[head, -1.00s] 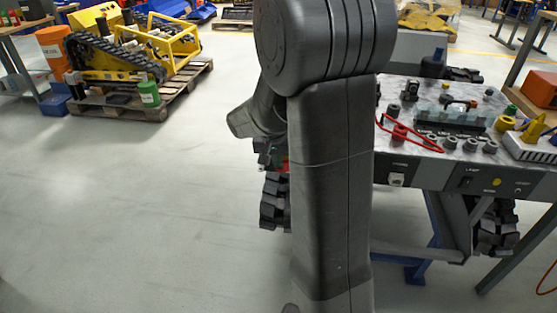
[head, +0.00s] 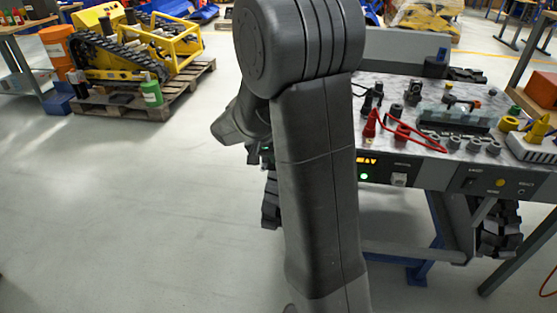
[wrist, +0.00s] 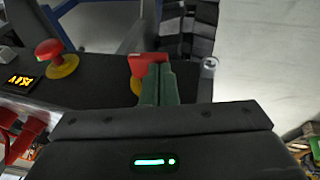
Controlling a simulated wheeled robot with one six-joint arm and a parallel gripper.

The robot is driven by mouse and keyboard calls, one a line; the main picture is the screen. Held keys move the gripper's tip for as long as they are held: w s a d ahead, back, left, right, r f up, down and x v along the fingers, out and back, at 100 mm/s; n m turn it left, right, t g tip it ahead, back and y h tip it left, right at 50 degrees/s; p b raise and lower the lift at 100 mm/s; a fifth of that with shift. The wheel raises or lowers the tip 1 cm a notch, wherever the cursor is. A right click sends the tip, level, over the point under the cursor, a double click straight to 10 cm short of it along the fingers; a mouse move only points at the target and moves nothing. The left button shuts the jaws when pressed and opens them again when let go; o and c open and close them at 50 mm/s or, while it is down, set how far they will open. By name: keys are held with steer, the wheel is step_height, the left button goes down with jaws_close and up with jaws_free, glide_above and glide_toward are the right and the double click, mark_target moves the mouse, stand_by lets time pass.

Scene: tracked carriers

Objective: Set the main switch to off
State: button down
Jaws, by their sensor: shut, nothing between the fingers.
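In the wrist view, a red handle on a yellow base, which looks like the main switch (wrist: 136,64), sits on the dark front panel. My gripper (wrist: 160,72) has its green fingers together and empty, overlapping the right part of the red handle. I cannot tell whether they touch it, and the handle's setting is partly hidden by the fingers. In the head view my arm hides the switch and most of my gripper.
A red mushroom button (wrist: 48,50) on a yellow base and an amber display (wrist: 20,81) are left of the switch. A green light (head: 364,176) glows on the panel. Red plugs and a cable (head: 405,133) lie on the bench top.

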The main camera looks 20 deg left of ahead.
steer(key=shift+s+a+f+n+t+h+b, duration=0.1)
steer(key=shift+a+f+n+t+h+b, duration=0.3)
steer(key=shift+f+h, duration=0.7)
steer(key=shift+s+a+f+n+t+h+b, duration=0.15)
steer(key=shift+f+t+h+b, duration=0.35)
steer(key=shift+h, duration=1.2)
steer(key=shift+a+f+n+t+h+b, duration=0.15)
steer(key=shift+a+f+t+h+b, duration=0.4)
steer(key=shift+h, duration=0.85)
steer(key=shift+d+f, duration=0.3)
steer(key=shift+d, duration=0.15)
steer(key=shift+w+d+r, duration=0.15)
steer(key=shift+d+r, duration=0.1)
steer(key=shift+d, duration=0.1)
steer(key=p+v, duration=0.2)
steer(key=v, duration=1.2)
steer(key=shift+a, duration=0.2)
